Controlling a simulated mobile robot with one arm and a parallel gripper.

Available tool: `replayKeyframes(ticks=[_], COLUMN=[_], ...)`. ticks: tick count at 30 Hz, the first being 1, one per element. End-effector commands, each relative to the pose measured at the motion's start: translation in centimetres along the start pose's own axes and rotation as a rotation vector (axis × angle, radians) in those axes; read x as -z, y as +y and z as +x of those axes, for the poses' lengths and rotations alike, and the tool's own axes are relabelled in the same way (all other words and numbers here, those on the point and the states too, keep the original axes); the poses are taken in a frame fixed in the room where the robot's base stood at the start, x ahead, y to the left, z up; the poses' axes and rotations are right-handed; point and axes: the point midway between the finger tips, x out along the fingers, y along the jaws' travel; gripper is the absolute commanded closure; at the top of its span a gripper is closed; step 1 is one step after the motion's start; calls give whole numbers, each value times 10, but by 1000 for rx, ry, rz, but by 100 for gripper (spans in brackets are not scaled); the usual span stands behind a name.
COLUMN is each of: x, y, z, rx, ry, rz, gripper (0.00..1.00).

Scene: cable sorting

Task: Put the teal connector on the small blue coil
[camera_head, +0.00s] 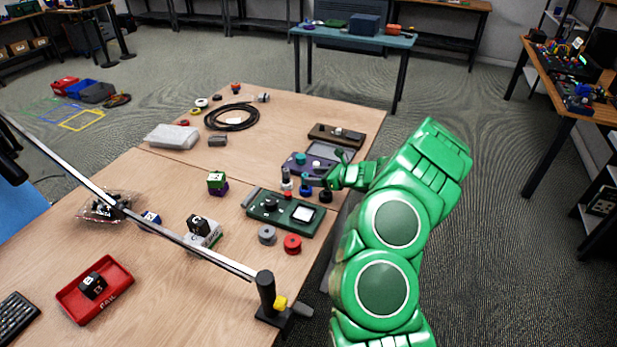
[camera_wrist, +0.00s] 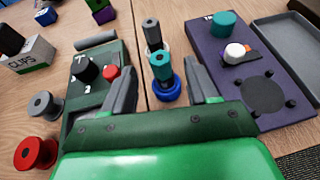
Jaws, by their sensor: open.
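The teal connector (camera_wrist: 162,66) stands upright, with the small blue coil (camera_wrist: 168,92) at its foot, in the wrist view. The connector appears to rest on or in the coil; the exact contact is partly hidden. In the head view the blue coil (camera_head: 305,191) is beside the green device. My gripper (camera_wrist: 161,66) is open, with one grey finger on each side of the connector and visible gaps to both. In the head view my green gripper (camera_head: 334,175) reaches in from the right.
A grey-topped connector (camera_wrist: 151,32) stands just behind. The green device (camera_wrist: 90,75) is left, the purple device (camera_wrist: 250,75) with a teal cylinder (camera_wrist: 224,22) right. Grey (camera_head: 267,235) and red (camera_head: 292,244) spools lie nearer. The table (camera_head: 130,235) has bare wood at left.

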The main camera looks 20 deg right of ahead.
Motion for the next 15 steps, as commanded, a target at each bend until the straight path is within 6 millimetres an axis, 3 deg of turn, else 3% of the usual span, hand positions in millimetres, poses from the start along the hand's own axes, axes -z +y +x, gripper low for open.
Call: replayKeyframes(ticks=[6,15], x=[-1,0], y=[-2,0], z=[-36,-68], rx=[4,1], ry=[-2,-1], rz=[-1,1], gripper=[41,41])
